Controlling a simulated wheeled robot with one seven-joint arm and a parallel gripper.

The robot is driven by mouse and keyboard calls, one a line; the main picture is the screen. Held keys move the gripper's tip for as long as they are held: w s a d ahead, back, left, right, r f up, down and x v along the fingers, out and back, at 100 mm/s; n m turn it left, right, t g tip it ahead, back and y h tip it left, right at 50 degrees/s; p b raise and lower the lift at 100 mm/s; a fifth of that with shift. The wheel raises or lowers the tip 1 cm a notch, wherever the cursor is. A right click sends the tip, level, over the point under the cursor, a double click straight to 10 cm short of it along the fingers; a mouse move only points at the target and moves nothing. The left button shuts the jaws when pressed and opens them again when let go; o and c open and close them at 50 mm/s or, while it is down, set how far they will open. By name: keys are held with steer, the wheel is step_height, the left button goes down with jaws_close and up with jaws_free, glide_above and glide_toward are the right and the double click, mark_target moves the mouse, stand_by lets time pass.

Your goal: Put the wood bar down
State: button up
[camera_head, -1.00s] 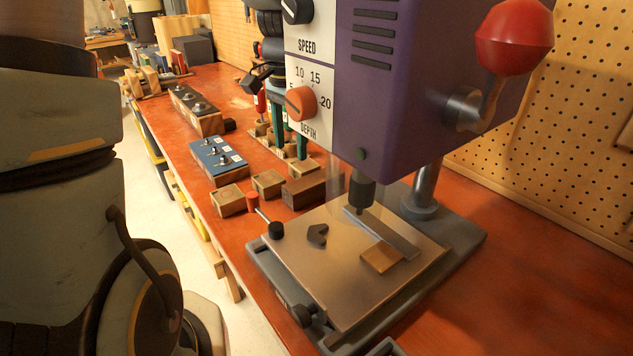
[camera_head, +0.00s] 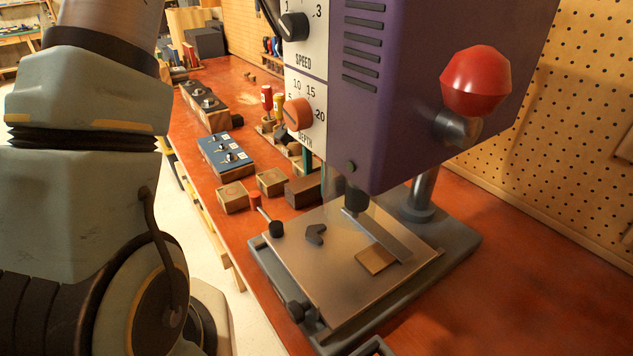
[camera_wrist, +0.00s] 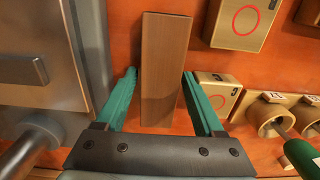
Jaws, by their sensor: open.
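The wood bar (camera_wrist: 166,58) is a plain brown block on the orange-red bench in the wrist view. My gripper (camera_wrist: 160,80) is open, with one teal finger on each side of the bar's near part. A gap shows beside the fingertips. In the head view the bar is the dark brown block (camera_head: 301,191) on the bench, just left of the drill press. The press head hides most of my gripper there.
The purple drill press (camera_head: 400,100) stands close to the bar, its metal table (camera_head: 330,275) beside it. Small wooden blocks (camera_head: 232,196), a blue switch box (camera_head: 226,155) and a screwdriver rack (camera_wrist: 267,118) crowd the other side. A pegboard (camera_head: 570,130) is behind.

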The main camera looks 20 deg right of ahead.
steer(key=shift+f, duration=0.2)
jaws_close()
stand_by(0.5)
